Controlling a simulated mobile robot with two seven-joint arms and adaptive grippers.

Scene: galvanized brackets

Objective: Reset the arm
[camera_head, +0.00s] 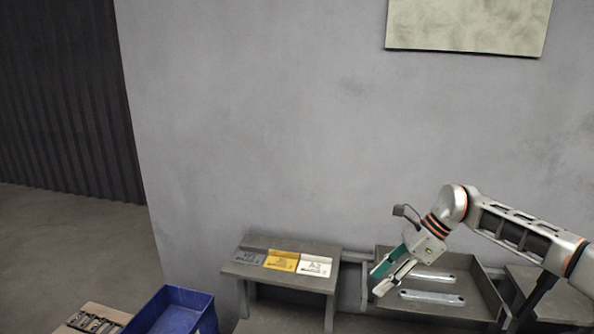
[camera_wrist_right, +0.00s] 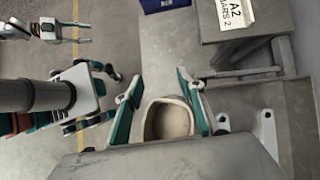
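My right gripper (camera_head: 388,275) hangs at the left side of a grey metal tray (camera_head: 488,292), with its teal fingers tilted down. In the right wrist view my right gripper (camera_wrist_right: 160,98) has its two fingers apart, with no bracket between them. Two galvanized brackets lie in the tray, a rear one (camera_head: 434,276) and a front one (camera_head: 431,297). Parts of them show at the lower right of the wrist view. My left gripper (camera_wrist_right: 78,32) shows small at the top left of the wrist view, fingers apart and empty; it is outside the head view.
A grey stand (camera_head: 287,282) left of the tray carries grey, yellow and white labelled plates. A blue bin (camera_head: 183,312) and a cardboard box (camera_head: 92,318) with dark parts are at the lower left. A wall rises behind; open floor lies at the left.

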